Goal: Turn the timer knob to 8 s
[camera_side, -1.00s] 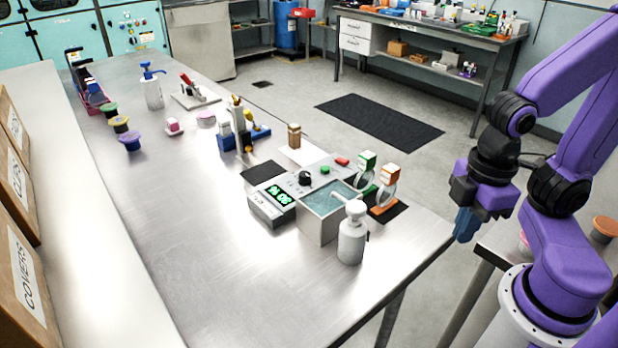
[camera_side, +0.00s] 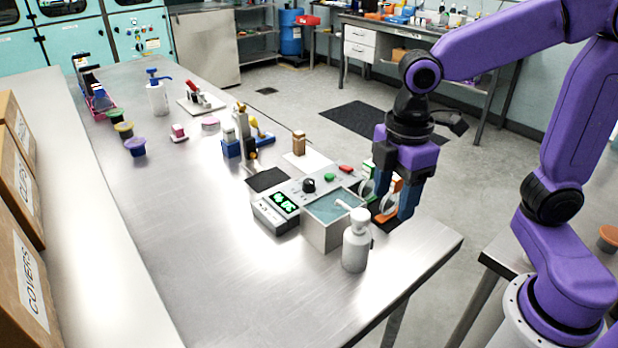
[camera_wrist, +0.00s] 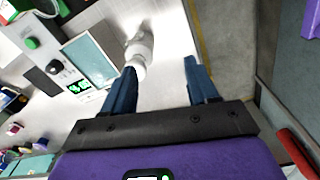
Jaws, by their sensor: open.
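The black timer knob (camera_side: 309,185) stands on the light grey control panel (camera_side: 325,183), behind the lit green display (camera_side: 286,202). It also shows in the wrist view (camera_wrist: 54,67), between the green button (camera_wrist: 31,42) and the display (camera_wrist: 80,86). I cannot read the digits or the knob's pointer for sure. My gripper (camera_side: 392,210) is open, fingers down, to the right of the panel and apart from the knob. In the wrist view its blue fingers (camera_wrist: 160,72) are spread with nothing between them.
A water-filled bath (camera_side: 330,206) adjoins the panel. Green and orange-topped items (camera_side: 366,176) stand right of the bath, partly hidden by my gripper. The table's front left is clear.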

